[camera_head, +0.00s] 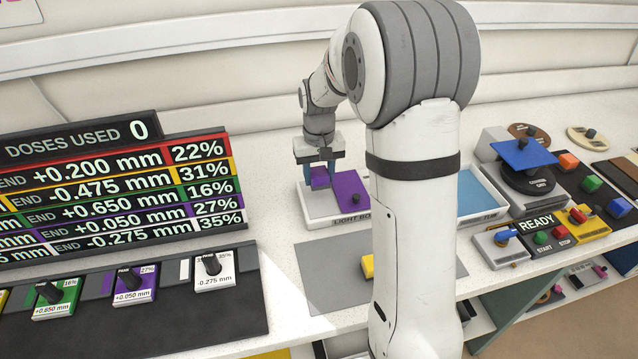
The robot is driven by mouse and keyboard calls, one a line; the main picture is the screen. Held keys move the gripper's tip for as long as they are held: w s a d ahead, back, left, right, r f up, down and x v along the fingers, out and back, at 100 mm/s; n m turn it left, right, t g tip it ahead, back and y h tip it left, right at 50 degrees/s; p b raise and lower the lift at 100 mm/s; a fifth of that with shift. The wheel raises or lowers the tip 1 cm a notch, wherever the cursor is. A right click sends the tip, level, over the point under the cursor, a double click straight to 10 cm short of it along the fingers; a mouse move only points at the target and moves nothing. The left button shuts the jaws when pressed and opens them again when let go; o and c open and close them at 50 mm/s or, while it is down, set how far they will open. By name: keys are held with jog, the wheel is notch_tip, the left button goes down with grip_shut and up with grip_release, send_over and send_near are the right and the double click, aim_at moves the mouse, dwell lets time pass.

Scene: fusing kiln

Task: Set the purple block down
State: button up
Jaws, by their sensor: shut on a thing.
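The purple block (320,178) is between the fingers of my gripper (319,172), which is shut on it. My gripper points down over the left, pale part of the light box (322,208). I cannot tell whether the block touches the light box surface or hangs just above it. A purple plate with a dark knob (350,190) lies on the right part of the light box, beside the block. My arm hides what is right of the light box.
A grey mat (335,270) with a yellow block (367,266) lies in front. A display board (110,190) and knobbed plates (134,284) stand left. Right are a blue-lined tray (478,195), a kiln-like device with a blue plate (524,154), coloured blocks (591,183) and a START/STOP panel (550,238).

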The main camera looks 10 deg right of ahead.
aim_at(319, 186)
jog(key=shift+s+f, duration=0.1)
jog(key=shift+f, duration=1.75)
jog(key=shift+f, duration=0.25)
jog(key=o, duration=1.1)
jog(key=shift+r, duration=0.1)
